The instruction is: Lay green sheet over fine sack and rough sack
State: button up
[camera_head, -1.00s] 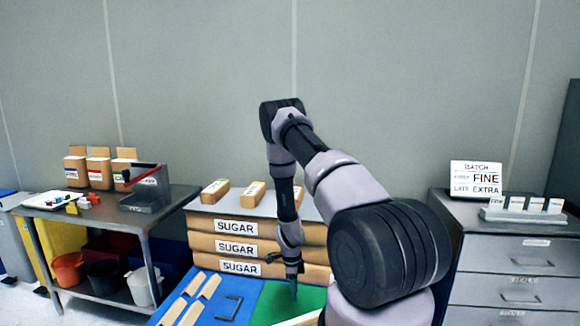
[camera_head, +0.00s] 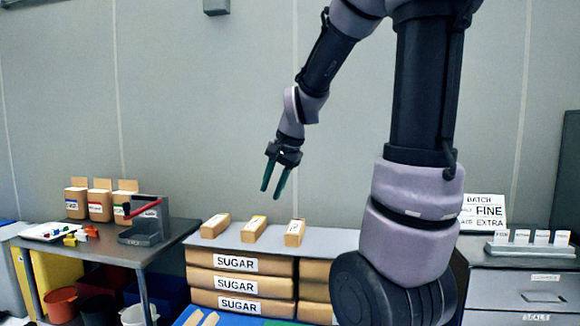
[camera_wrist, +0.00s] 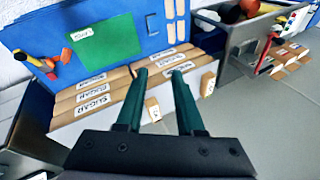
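The green sheet (camera_wrist: 103,44) lies flat on a blue surface (camera_wrist: 62,22) in the wrist view. Three small tan packs stand on a grey top in the head view: a left pack (camera_head: 215,226), a middle pack (camera_head: 254,229) and a right pack (camera_head: 294,233). Their labels are too small to read, so I cannot tell which sacks are fine and rough. My gripper (camera_head: 272,193) hangs in the air above the packs. Its two dark green fingers (camera_wrist: 159,75) are apart, with nothing between them.
Large stacked SUGAR sacks (camera_head: 236,263) lie below the grey top. A left table (camera_head: 190,236) holds three boxes (camera_head: 100,205) and a red-handled device (camera_head: 147,222). A drawer cabinet (camera_head: 520,290) with a BATCH sign (camera_head: 484,210) stands right. My arm hides part of the middle.

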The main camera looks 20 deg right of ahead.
jog(key=s+r+n+t, duration=0.1)
jog(key=s+r+n, duration=0.2)
jog(key=s, duration=0.4)
jog(key=s+a+r+n+t, duration=0.1)
jog(key=s+r+n, duration=0.2)
jog(key=s, duration=0.5)
jog(key=shift+s+a+r, duration=0.15)
jog(key=shift+a+r, duration=0.1)
jog(key=shift+r, duration=0.6)
jog(key=shift+d, duration=0.1)
